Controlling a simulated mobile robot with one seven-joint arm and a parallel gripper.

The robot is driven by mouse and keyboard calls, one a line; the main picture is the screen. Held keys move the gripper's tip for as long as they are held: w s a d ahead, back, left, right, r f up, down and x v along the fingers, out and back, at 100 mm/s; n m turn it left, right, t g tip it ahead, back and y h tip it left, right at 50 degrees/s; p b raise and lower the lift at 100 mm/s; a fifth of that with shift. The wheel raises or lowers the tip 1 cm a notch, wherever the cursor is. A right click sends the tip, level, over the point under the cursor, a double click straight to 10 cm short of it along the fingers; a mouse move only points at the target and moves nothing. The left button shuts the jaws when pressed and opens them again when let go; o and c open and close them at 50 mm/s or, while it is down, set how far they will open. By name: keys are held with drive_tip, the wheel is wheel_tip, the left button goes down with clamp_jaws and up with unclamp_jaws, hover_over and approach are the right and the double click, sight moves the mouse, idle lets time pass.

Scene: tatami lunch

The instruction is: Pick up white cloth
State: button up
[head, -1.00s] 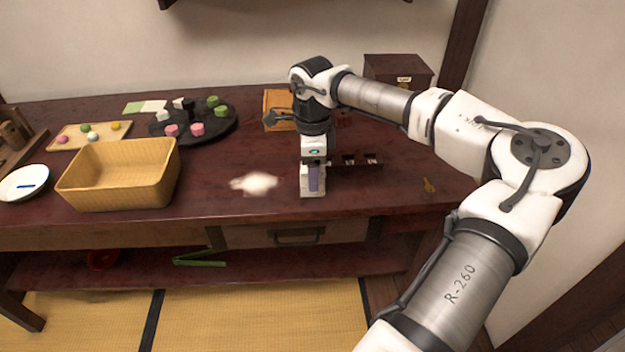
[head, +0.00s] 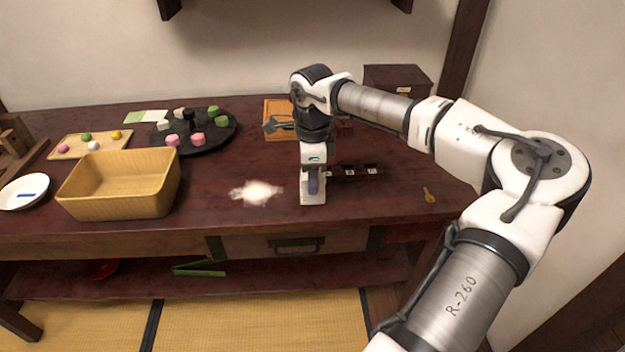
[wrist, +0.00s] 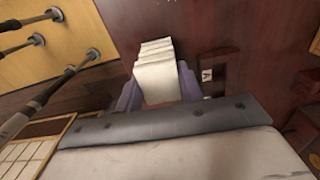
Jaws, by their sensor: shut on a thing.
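My gripper (head: 313,184) points down over the front middle of the dark red table (head: 230,170). In the wrist view, its purple fingers (wrist: 160,90) are shut on the white cloth (wrist: 158,72), which looks like a folded, ridged strip. In the head view, the cloth (head: 312,198) shows as a white patch around and below the fingers, partly hidden by them. I cannot tell whether it touches the tabletop.
A fuzzy white patch (head: 257,192) lies left of my gripper. Farther left are a yellow basket (head: 118,195) and a white plate (head: 22,192). A black round tray (head: 215,136) of sweets, an orange tray (head: 277,108) and a dark box (head: 398,82) stand behind. A yellow key (head: 429,195) lies right.

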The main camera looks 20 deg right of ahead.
wheel_tip(320, 180, up, 19)
drive_tip(key=shift+p, duration=0.35)
drive_tip(key=shift+r, duration=0.1)
